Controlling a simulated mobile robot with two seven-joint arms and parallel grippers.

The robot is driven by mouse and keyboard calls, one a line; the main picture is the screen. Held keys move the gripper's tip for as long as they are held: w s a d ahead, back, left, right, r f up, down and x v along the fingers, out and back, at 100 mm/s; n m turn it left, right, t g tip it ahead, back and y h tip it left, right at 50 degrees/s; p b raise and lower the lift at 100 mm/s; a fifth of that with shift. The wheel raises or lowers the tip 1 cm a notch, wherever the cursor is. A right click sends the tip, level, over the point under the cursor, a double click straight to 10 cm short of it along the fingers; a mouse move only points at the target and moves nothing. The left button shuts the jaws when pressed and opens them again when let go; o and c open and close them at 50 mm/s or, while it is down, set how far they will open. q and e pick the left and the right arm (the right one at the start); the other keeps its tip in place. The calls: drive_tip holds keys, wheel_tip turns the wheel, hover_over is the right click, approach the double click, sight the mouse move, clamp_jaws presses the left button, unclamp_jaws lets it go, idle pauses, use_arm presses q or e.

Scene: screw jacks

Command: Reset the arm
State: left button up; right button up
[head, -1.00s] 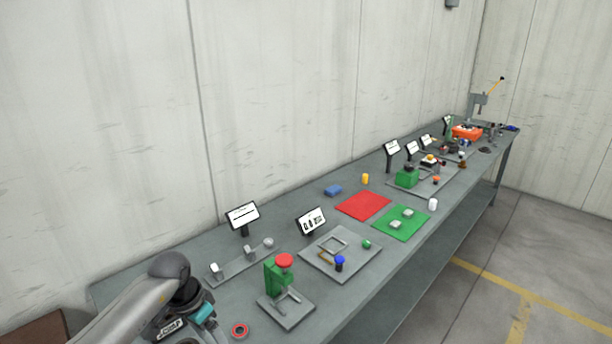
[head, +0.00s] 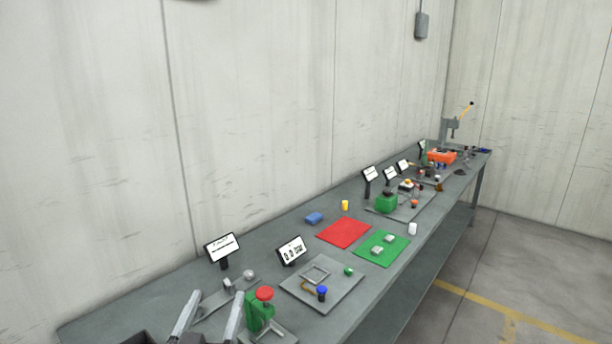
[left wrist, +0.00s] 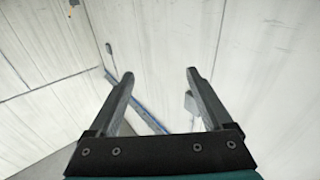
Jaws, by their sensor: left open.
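My left gripper (head: 217,294) shows at the bottom left of the head view, its two grey fingers apart and pointing up, with nothing between them. In the left wrist view the gripper (left wrist: 160,73) is also open and empty, facing bare wall. In the head view its fingers overlap the near part of the bench, in front of a grey plate (head: 212,304) and left of a green screw jack with a red knob (head: 264,294). Whether it touches anything there cannot be told. My right gripper is not in view.
A long grey bench (head: 165,293) runs along the wall. It bears a red mat (head: 343,233), a green mat (head: 366,254), a grey plate with a blue-topped part (head: 322,293), small displays (head: 222,248) and an orange box (head: 441,156). Floor (head: 520,265) lies open at right.

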use_arm(q)
drive_tip(key=s+a+f+n+g+y, duration=0.2)
drive_tip(key=s+a+f+g+y, duration=0.25)
drive_tip(key=s+f+g, duration=0.5)
drive_tip(key=s+d+f+m+g+h, duration=0.2)
drive_tip(key=s+f+g, duration=0.1)
drive_tip(key=s, duration=0.6)
drive_tip(key=s+d+f+m+g+h, duration=0.2)
drive_tip(key=s+f+g, duration=0.15)
drive_tip(key=s, duration=0.45)
wheel_tip(320, 180, down, 33)
drive_tip(key=s+b, duration=0.1)
drive_tip(key=b, duration=1.1)
drive_tip(key=s+a+f+g+b, duration=0.1)
drive_tip(key=s+f+b, duration=0.5)
drive_tip(key=f, duration=0.7)
drive_tip(key=s+a+f+g+b, duration=0.1)
drive_tip(key=s+f+b, duration=0.4)
drive_tip(key=s+f, duration=0.5)
wheel_tip(320, 180, down, 4)
drive_tip(key=shift+s+a+f+b, duration=0.1)
drive_tip(key=shift+s+a+b, duration=0.1)
drive_tip(key=shift+a+b, duration=0.15)
